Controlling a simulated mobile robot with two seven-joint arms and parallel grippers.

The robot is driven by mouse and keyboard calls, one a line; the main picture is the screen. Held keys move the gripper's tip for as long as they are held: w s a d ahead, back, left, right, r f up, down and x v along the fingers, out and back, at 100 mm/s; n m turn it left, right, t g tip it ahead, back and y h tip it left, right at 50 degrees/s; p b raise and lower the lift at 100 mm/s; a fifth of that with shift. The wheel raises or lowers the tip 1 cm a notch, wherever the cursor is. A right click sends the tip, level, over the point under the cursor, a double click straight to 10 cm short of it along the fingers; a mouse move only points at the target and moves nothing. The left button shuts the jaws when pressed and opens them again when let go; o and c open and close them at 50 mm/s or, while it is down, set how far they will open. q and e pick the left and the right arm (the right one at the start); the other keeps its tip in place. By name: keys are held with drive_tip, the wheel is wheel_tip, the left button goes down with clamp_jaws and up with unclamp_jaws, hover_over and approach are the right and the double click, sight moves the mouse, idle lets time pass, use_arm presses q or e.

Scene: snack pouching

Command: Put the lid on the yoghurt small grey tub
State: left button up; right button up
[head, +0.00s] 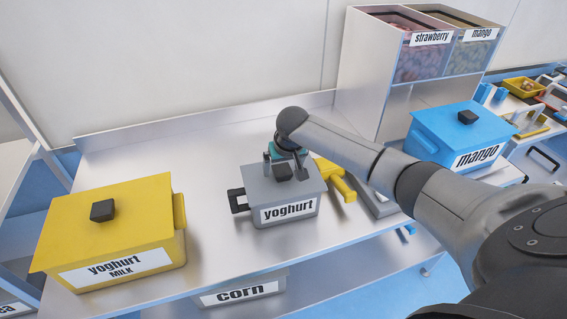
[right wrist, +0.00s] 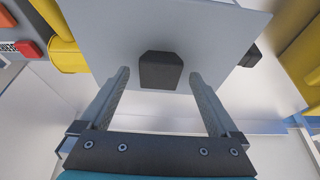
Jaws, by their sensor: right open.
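The small grey yoghurt tub (head: 282,209) stands on the metal table in the middle of the head view, with a black side handle and a yoghurt label. Its grey lid (head: 256,179) lies over the top of the tub; I cannot tell whether it is fully seated. The lid's black knob (right wrist: 160,70) shows between my fingers in the right wrist view. My right gripper (head: 285,167) is right above the lid, its fingers apart on either side of the knob (head: 283,173). The left gripper is not in view.
A yellow yoghurt milk tub (head: 125,236) stands at the left. A yellow-handled thing (head: 343,188) lies just right of the grey tub. A blue mango tub (head: 446,133) and a strawberry and mango dispenser (head: 365,70) stand further right. A corn tub (head: 240,292) is below the table.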

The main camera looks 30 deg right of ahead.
drive_tip(key=p+v, duration=0.1)
drive_tip(key=v, duration=1.4)
drive_tip(key=shift+s+a+r, duration=0.1)
